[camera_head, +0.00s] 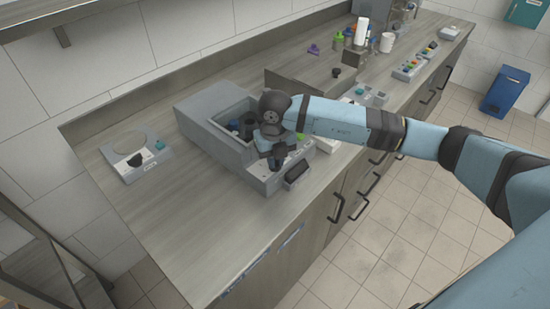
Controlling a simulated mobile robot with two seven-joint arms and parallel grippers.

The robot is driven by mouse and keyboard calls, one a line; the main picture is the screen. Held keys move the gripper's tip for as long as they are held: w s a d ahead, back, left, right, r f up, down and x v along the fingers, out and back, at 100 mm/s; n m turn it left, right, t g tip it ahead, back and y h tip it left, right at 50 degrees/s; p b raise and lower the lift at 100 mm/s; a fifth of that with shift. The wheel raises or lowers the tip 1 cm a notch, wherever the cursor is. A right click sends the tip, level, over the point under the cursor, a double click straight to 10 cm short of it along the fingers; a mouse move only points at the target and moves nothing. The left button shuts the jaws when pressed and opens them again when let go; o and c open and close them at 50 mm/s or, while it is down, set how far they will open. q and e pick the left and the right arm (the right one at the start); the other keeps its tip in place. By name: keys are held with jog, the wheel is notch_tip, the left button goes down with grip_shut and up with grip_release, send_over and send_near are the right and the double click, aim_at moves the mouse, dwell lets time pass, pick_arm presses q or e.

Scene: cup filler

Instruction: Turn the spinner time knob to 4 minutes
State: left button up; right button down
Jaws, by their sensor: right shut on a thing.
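The spinner is a grey box-shaped machine (205,125) on the counter, with an open well in its top and a sloped front panel (258,172). My right arm reaches in from the right, and its gripper (279,160) points down at the front panel. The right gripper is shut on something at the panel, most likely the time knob. The knob itself is hidden behind the fingers, so its setting cannot be read. My left gripper does not show.
Bottles and a white roll (361,31) stand at the back right. A rack with coloured items (411,68) is further right. The counter's front left is clear.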

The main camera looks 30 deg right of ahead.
dwell(0.3)
jog(key=c, duration=1.2)
grip_release()
jog(key=shift+o, duration=0.2)
jog(key=shift+r, duration=0.1)
notch_tip(320, 180, up, 14)
jog(key=shift+b, duration=0.3)
jog(key=shift+f, duration=0.2)
